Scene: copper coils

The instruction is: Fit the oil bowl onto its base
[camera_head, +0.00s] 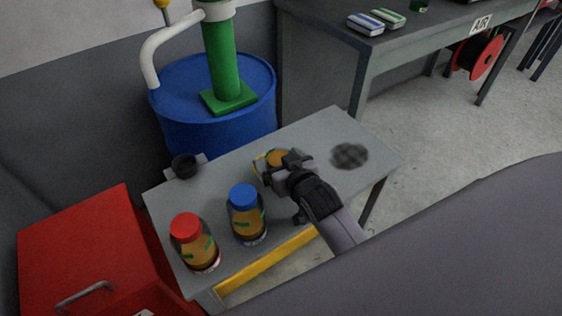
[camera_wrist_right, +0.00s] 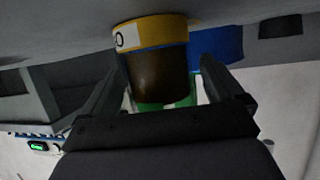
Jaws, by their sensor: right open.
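The oil bowl (camera_head: 277,157) looks like an amber-brown cup with a yellow ring. It stands on the small grey table, partly hidden by my right gripper (camera_head: 276,169). In the right wrist view, which looks upside down, the brown bowl (camera_wrist_right: 158,75) and its yellow ring (camera_wrist_right: 150,32) lie between the open fingers, one on each side. I cannot tell whether either finger touches it. A black round fitting on a grey bracket (camera_head: 185,167) sits at the table's far left edge and may be the base. My left gripper is not in view.
A red-capped jar (camera_head: 194,243) and a blue-capped jar (camera_head: 246,214) stand on the table (camera_head: 222,170), left of my right arm. A dark mesh patch (camera_head: 350,156) is on the right. A blue drum (camera_head: 210,110) stands behind, a red cabinet (camera_head: 85,255) at left.

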